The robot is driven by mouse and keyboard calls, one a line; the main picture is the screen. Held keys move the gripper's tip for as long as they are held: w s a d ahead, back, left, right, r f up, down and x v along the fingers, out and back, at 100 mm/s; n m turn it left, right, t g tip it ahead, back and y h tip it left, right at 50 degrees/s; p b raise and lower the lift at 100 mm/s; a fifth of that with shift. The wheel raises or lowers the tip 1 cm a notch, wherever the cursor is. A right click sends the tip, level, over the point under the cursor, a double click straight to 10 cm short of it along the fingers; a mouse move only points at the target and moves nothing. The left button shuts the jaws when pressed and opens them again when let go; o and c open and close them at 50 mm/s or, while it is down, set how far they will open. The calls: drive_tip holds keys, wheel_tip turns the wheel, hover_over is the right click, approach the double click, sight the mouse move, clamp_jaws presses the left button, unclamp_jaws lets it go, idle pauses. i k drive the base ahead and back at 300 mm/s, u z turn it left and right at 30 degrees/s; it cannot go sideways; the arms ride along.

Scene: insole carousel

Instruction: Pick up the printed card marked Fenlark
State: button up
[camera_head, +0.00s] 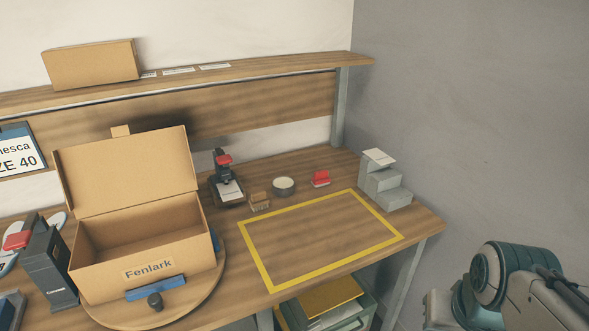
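Part of my arm shows at the lower right, but my gripper is outside the view.
The box stands on a round wooden turntable (205,303). A yellow-taped rectangle (320,240) on the bench is empty. A small wooden block, round tin (284,186) and red item (321,178) stand behind it. A shelf (260,75) runs above.

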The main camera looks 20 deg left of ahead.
sight(230, 190)
drive_tip(key=i, duration=1.15)
drive_tip(key=u, duration=0.9)
